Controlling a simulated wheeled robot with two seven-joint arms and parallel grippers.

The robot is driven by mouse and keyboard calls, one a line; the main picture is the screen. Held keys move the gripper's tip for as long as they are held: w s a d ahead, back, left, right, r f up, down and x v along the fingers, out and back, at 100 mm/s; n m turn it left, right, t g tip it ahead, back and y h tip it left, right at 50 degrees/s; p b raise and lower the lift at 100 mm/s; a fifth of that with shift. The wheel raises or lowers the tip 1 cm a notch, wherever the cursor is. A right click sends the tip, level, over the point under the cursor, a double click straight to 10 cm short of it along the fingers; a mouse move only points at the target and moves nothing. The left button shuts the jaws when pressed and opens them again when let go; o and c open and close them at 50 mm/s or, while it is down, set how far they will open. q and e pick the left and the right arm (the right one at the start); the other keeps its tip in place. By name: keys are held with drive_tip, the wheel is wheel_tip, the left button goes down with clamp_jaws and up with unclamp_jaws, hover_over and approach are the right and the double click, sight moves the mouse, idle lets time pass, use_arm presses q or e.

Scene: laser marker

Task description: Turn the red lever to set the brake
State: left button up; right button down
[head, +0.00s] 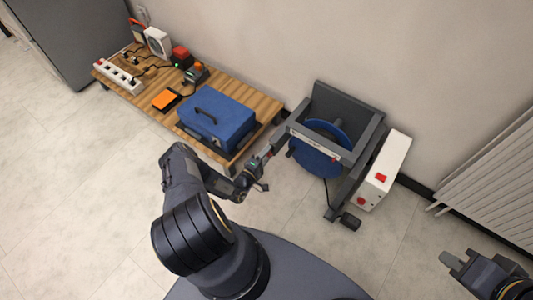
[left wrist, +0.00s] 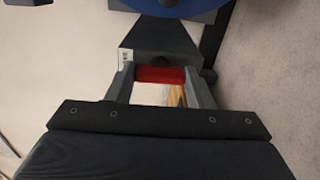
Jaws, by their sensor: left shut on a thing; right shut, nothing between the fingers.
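The red lever shows in the left wrist view as a short red grip (left wrist: 160,75) between the fingers of my left gripper (left wrist: 160,80). In the head view my left gripper (head: 264,159) is at the left side of the dark grey machine frame (head: 366,138) with a blue disc (head: 318,162). It is shut on the red lever, and the fingers cover most of the lever there. A dark bracket with a small white label (left wrist: 126,54) is just beyond the grip. My right gripper (head: 452,262) is at the lower right, shut and empty, away from the machine.
A low wooden table (head: 262,104) at the left carries a blue case (head: 216,119), an orange-topped box (head: 166,100) and a power strip (head: 117,76). A white box with red buttons (head: 386,168) is on the machine's right side. A radiator (head: 495,180) is at the right wall. The front floor is clear.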

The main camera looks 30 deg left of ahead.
use_arm(q)
drive_tip(key=shift+m, duration=0.4)
drive_tip(key=o, duration=1)
drive_tip(key=shift+s, duration=0.15)
drive_tip(key=s+p, duration=0.2)
drive_tip(key=s, duration=0.5)
drive_tip(key=shift+s+a, duration=0.3)
